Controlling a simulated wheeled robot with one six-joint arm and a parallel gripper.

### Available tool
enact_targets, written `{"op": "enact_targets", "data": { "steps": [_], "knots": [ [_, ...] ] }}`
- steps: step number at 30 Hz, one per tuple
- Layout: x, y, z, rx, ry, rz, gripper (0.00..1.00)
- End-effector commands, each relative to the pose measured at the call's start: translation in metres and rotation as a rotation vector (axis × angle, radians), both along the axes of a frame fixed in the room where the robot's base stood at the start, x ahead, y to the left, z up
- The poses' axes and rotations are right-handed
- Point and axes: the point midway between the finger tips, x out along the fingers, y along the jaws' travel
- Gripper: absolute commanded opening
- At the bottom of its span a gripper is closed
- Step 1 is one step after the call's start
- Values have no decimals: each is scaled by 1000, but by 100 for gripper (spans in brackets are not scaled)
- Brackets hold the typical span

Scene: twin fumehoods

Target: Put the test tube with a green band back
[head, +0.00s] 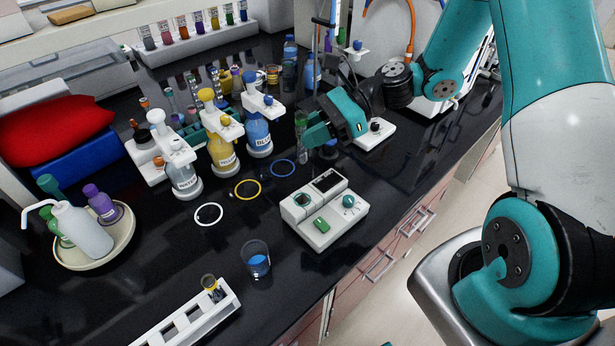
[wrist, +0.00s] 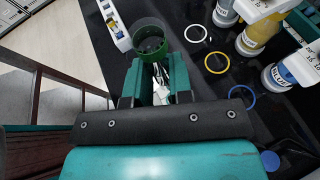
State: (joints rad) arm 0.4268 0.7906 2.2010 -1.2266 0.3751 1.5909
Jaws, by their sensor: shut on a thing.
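My gripper (head: 308,136) is above the bench, behind the white instrument. It is shut on the test tube with a green band (head: 301,122), which stands roughly upright at the fingertips. In the wrist view the tube's round mouth and green band (wrist: 152,42) show just beyond the fingers of my gripper (wrist: 160,84). The tube's lower part is partly hidden. A white rack (head: 150,339) lies at the front left of the bench, well away from my gripper. It has several square openings, and a tube with a yellow band (head: 212,287) stands in its far end.
A white instrument (head: 325,227) with a green button and a beaker of blue liquid (head: 256,264) stand in front. Labelled bottles (head: 224,155) stand left of my gripper. White, yellow and blue rings (head: 248,190) mark the bench. A back rack (head: 200,44) holds several vials.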

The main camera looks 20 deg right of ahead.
Motion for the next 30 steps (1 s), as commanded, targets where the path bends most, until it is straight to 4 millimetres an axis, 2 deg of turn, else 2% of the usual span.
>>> {"op": "enact_targets", "data": {
  "steps": [3, 9, 14, 21, 30],
  "knots": [
    [-1, 1, -33, 4, 9, 1, 0],
    [0, 2, -72, 1, 1, 2, 0],
    [0, 2, -86, 1, 0, 4, 0],
    [0, 2, -117, 0, 0, 3, 0],
    [0, 2, -121, -1, -2, 4, 0]
  ]
}}
